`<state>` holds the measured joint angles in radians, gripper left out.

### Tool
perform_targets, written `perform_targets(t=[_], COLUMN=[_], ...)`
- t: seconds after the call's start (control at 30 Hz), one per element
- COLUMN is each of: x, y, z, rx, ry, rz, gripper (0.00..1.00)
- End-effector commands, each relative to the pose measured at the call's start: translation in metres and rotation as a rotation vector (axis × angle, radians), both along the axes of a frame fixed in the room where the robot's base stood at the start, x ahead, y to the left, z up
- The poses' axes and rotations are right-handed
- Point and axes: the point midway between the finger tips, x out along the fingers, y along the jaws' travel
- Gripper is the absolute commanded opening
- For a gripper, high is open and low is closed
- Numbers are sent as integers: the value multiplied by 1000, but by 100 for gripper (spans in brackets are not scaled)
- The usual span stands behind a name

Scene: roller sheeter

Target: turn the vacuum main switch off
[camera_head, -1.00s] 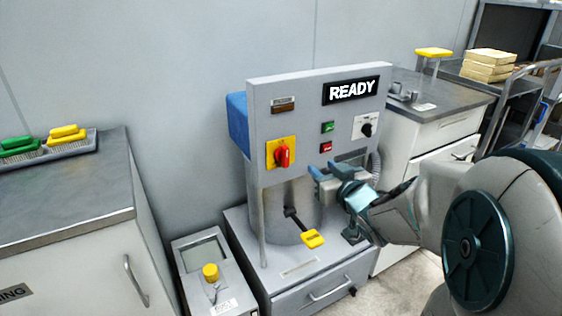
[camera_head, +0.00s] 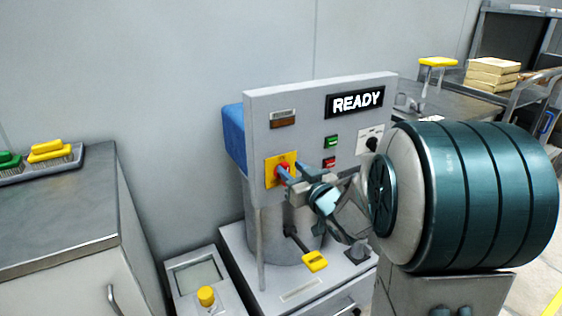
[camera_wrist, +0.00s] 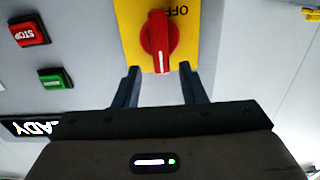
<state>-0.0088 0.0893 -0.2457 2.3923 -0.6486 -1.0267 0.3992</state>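The vacuum main switch is a red rotary knob (camera_wrist: 159,40) on a yellow plate (camera_wrist: 190,20), on the grey front panel of the machine. In the head view the yellow plate (camera_head: 272,171) is at the panel's lower left, with the knob partly hidden by my fingers. In the wrist view, upside down, part of the word OFF shows beside the knob, and the knob's handle points along the picture's vertical. My gripper (camera_wrist: 159,72) is open, its two fingers apart on either side of the knob's near end. I cannot tell whether they touch it.
The panel carries a READY display (camera_head: 356,101), a green button (camera_head: 331,141), a red STOP button (camera_wrist: 28,30) and a black selector (camera_head: 372,144). A yellow-handled lever (camera_head: 315,262) sits below. A counter (camera_head: 60,215) with brushes stands at left.

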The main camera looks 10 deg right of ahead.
Motion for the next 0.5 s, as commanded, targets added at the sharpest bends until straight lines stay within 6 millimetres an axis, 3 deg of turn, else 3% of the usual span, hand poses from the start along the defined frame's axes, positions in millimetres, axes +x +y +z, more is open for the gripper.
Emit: perform_targets(t=[0.47, 0.5], x=[7, 6], y=[12, 12], z=[0, 0], rx=[1, 1], ry=[0, 0], rz=[11, 12], gripper=[37, 32])
